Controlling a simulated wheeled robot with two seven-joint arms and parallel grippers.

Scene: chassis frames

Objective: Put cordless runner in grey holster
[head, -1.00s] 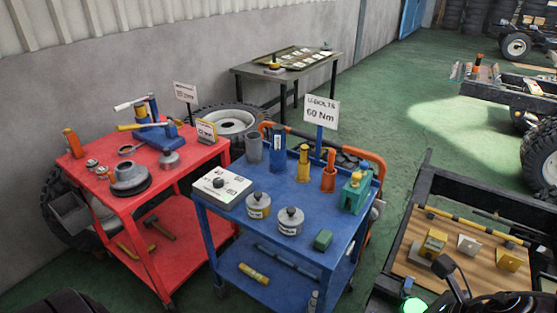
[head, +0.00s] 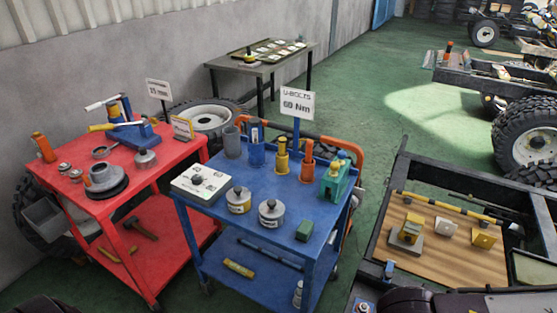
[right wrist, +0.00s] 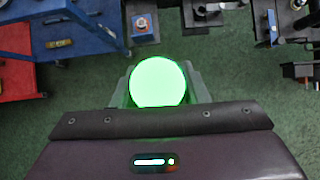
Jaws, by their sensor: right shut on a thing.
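The grey holster (head: 232,142) is an upright open cup at the back left corner of the blue cart's top; no tool shows above its rim. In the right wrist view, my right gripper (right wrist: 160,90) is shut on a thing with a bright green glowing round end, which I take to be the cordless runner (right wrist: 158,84). The glow washes out its detail, and its body is hidden. My left gripper is not in view.
Beside the grey holster stand a blue holster (head: 256,153), a yellow one (head: 282,165) and an orange one (head: 307,170), each with something in it. A sign, a white box (head: 200,184) and grey tins share the blue cart (head: 215,213). A red cart (head: 100,208) stands left.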

